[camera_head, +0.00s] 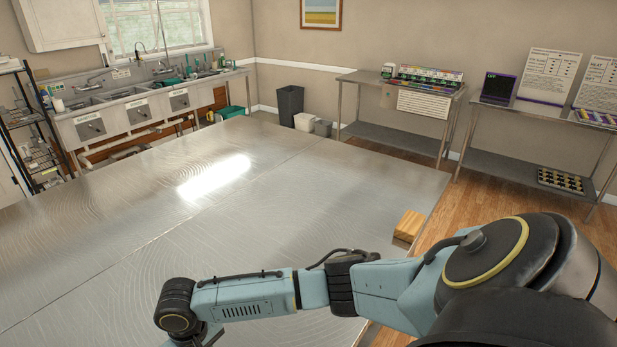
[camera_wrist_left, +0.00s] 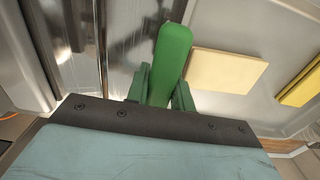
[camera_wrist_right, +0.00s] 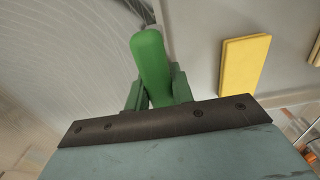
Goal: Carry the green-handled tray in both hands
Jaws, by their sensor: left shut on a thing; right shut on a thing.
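In the left wrist view my left gripper (camera_wrist_left: 162,88) is shut on a green handle (camera_wrist_left: 173,55), which stands up between its fingers. A pale grey tray (camera_wrist_left: 237,112) lies beyond it, with a pale yellow block (camera_wrist_left: 228,67) and part of a second one on it. In the right wrist view my right gripper (camera_wrist_right: 158,90) is shut on the other green handle (camera_wrist_right: 150,60). The tray (camera_wrist_right: 203,65) shows there too, with a yellow block (camera_wrist_right: 244,66). In the head view the tray and both grippers are out of sight.
A large steel table (camera_head: 270,210) fills the front, mostly bare, with a wooden block (camera_head: 409,225) at its right edge. Sinks (camera_head: 140,105) line the left wall. Side tables (camera_head: 400,85) stand at the back right, past bins (camera_head: 290,103). A wire rack (camera_head: 30,130) is far left.

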